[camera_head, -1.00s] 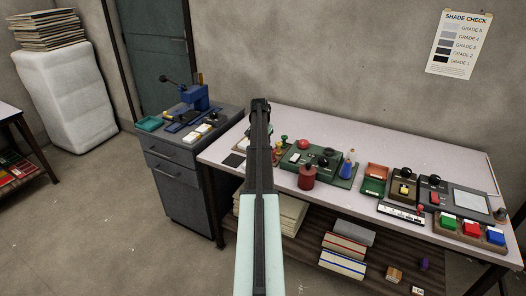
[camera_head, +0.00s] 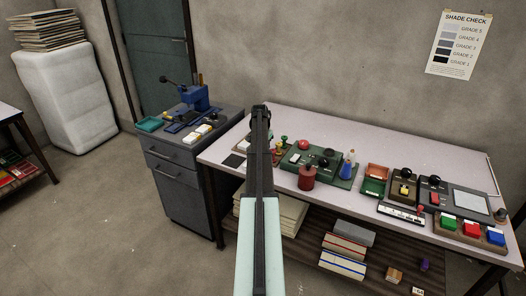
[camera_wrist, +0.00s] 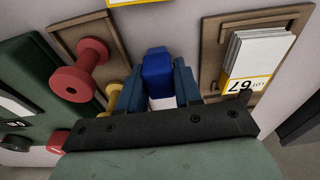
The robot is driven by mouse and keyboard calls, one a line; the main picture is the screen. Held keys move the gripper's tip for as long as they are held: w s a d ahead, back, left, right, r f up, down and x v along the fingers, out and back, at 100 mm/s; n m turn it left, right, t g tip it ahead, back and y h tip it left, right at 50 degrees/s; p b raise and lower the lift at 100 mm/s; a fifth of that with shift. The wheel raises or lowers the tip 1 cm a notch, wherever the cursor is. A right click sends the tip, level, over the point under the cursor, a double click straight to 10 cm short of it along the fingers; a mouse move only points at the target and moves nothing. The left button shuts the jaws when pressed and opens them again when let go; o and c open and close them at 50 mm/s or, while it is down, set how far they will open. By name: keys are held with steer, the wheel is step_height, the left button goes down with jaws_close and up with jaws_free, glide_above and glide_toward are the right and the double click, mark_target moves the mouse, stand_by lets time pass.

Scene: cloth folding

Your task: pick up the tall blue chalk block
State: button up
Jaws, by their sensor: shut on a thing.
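In the wrist view the tall blue chalk block (camera_wrist: 157,64) is between the two dark blue fingers of my gripper (camera_wrist: 160,84). The gripper is shut on it. The block has a blue top and a white lower part, which is partly hidden by the dark bar of the gripper. I cannot tell whether its base touches the surface below. In the head view my arm reaches over the left end of the long table and hides the gripper and the block.
In the wrist view a red spool (camera_wrist: 78,86) and a yellow piece (camera_wrist: 113,96) stand left of the block. A wooden tray (camera_wrist: 209,66) with white cards (camera_wrist: 258,50) lies close on the right. In the head view a red bottle (camera_head: 307,178) stands right of my arm.

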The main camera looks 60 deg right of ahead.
step_height(320, 180, up, 10)
stand_by(0.6)
